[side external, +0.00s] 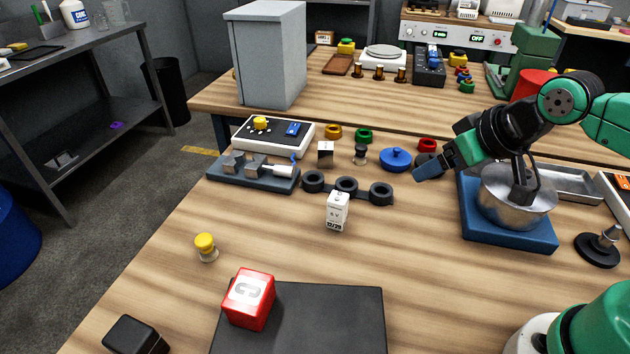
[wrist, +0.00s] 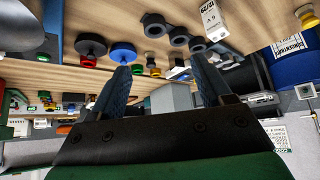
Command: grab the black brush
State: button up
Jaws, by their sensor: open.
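I cannot pick out the black brush with certainty. One dark candidate is a black round piece (side external: 428,160) beside the blue lid (side external: 395,158), partly behind my gripper (side external: 428,173); it seems to show in the wrist view (wrist: 90,45). Another is a black round-based piece with a metal stem (side external: 600,250) at the right. A black upright part (side external: 523,188) also stands in the metal pan (side external: 515,210). My gripper is open above the table, right of the blue lid. In the wrist view its two blue fingers (wrist: 160,72) are apart with nothing gripped between them.
The pan sits on a blue base (side external: 510,240). A dark three-ring holder (side external: 346,187), a white labelled block (side external: 337,210) and a grey fixture (side external: 254,172) lie left of my gripper. A red block (side external: 248,298) rests on a dark mat (side external: 330,320). The table's middle front is clear.

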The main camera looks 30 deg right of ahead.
jog(key=shift+w, duration=0.1)
jog(key=n+t+h, duration=0.2)
jog(key=n+h, duration=0.2)
jog(key=n, duration=1.1)
send_near(361, 145)
notch_tip(361, 145, up, 4)
jog(key=s+d, duration=0.2)
jog(key=w+f+n+h, duration=0.1)
jog(key=w+f+n, duration=0.1)
jog(key=n, duration=0.3)
jog(key=w+f+n+t, duration=0.1)
jog(key=w+f+n, duration=0.1)
jog(key=f+n, duration=0.2)
jog(key=w+f+n+t+h, duration=0.1)
jog(key=w+f+n, duration=0.1)
jog(key=n, duration=0.3)
jog(key=shift+a+f+n+h, duration=0.25)
jog(key=shift+f+n+h, duration=0.05)
jog(key=shift+f+n, duration=0.15)
jog(key=shift+w+d+f+t, duration=0.1)
jog(key=shift+w+f+t, duration=0.1)
jog(key=shift+t, duration=0.1)
jog(key=shift+x, duration=2.55)
